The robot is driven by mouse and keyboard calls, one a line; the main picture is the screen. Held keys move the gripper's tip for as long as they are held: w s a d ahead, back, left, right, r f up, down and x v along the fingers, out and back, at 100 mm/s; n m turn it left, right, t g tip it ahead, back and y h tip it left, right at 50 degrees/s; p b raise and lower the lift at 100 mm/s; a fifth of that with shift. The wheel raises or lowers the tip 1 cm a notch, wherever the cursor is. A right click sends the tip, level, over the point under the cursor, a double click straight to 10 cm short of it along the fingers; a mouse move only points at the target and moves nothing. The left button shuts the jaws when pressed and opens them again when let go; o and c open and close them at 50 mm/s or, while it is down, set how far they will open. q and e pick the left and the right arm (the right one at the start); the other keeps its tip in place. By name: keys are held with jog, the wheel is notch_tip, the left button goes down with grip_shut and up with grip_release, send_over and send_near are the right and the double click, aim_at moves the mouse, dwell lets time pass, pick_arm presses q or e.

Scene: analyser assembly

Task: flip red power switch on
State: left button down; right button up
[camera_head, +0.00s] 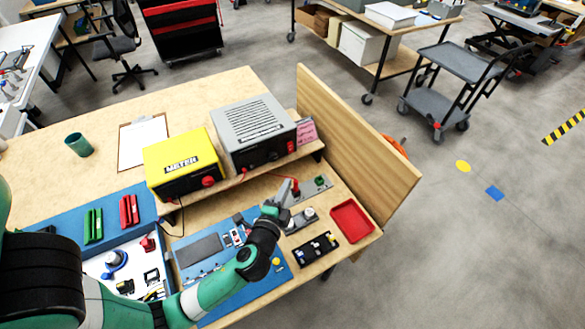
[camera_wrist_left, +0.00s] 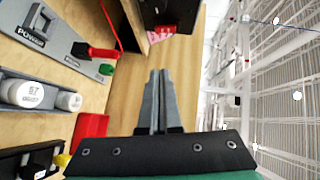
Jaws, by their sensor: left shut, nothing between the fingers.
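The red power switch (camera_head: 296,186) stands on a grey panel at the back right of the bench. In the left wrist view the panel (camera_wrist_left: 60,45) reads "POWER", and the red switch handle (camera_wrist_left: 102,53) sticks out from it beside a green piece (camera_wrist_left: 106,69). My left gripper (camera_head: 287,188) is shut and empty. In the head view it overlaps the panel close to the switch. In the left wrist view its fingertips (camera_wrist_left: 158,75) are apart from the switch, to its right. My right gripper is not in view.
A yellow meter (camera_head: 182,160) and a grey instrument (camera_head: 250,130) stand on the shelf behind. A red tray (camera_head: 351,221) and a black holder (camera_head: 316,250) lie to the front right. A wooden board (camera_head: 355,140) closes the right side. A white-capped item (camera_head: 308,211) stands near the gripper.

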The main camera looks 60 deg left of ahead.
pick_arm(q)
jog(key=shift+r, duration=0.1)
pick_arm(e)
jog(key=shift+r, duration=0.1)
pick_arm(q)
jog(key=shift+w, duration=0.1)
jog(key=b, duration=0.1)
send_near(290, 147)
jog(key=shift+w+a+f, duration=1.25)
jog(key=shift+w+a, duration=0.7)
jog(key=shift+w, duration=0.7)
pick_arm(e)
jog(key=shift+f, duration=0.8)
